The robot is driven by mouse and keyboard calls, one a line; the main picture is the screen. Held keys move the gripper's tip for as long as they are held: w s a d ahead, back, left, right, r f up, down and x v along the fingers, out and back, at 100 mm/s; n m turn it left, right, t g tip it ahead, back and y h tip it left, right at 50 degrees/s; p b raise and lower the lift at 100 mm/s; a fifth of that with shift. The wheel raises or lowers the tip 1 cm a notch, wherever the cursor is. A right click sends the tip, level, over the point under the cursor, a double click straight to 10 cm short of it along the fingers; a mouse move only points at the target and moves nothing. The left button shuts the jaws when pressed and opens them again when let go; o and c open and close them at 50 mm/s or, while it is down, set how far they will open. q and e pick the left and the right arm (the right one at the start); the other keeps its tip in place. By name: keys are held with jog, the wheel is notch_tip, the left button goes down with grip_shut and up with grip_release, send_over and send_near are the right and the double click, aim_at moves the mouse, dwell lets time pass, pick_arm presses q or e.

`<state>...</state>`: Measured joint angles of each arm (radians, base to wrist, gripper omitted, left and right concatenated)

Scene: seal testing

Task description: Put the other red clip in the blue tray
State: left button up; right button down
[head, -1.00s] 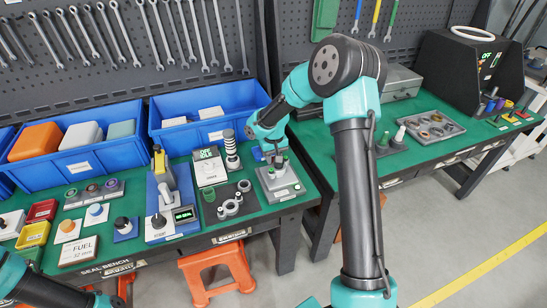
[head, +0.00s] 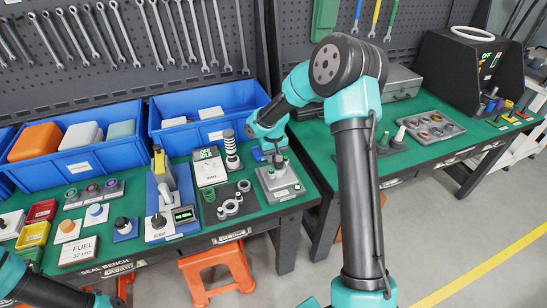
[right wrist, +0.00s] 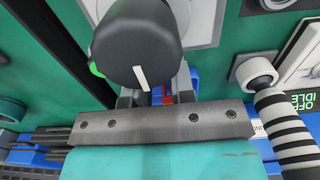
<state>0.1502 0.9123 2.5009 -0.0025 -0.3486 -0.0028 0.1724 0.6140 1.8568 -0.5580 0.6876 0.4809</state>
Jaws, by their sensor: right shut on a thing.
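My right gripper (head: 273,157) is over a grey device (head: 282,184) at the right end of the near bench. In the right wrist view its fingers (right wrist: 155,90) are closed on a black round knob (right wrist: 137,45) with a white mark. A small red bit (right wrist: 158,98) shows behind the knob, between the fingers; I cannot tell what it is. Two large blue trays stand at the back of the bench, a left one (head: 75,163) and a right one (head: 180,138). I cannot clearly make out a red clip. My left arm enters at the lower left; its gripper is out of view.
A lever press (head: 160,190), a white display box (head: 209,167) and a striped post (head: 231,150) stand left of the grey device. A red bin (head: 42,210) and a yellow bin (head: 33,235) sit at the left. An orange stool (head: 215,267) stands below.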

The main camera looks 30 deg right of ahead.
jog(key=shift+r, duration=1)
jog(key=shift+r, duration=0.35)
jog(key=shift+r, duration=0.15)
jog(key=a+r, duration=0.2)
jog(key=a, duration=0.7)
jog(key=a+r+m, duration=0.1)
jog(key=a+r, duration=0.1)
jog(key=a, duration=0.8)
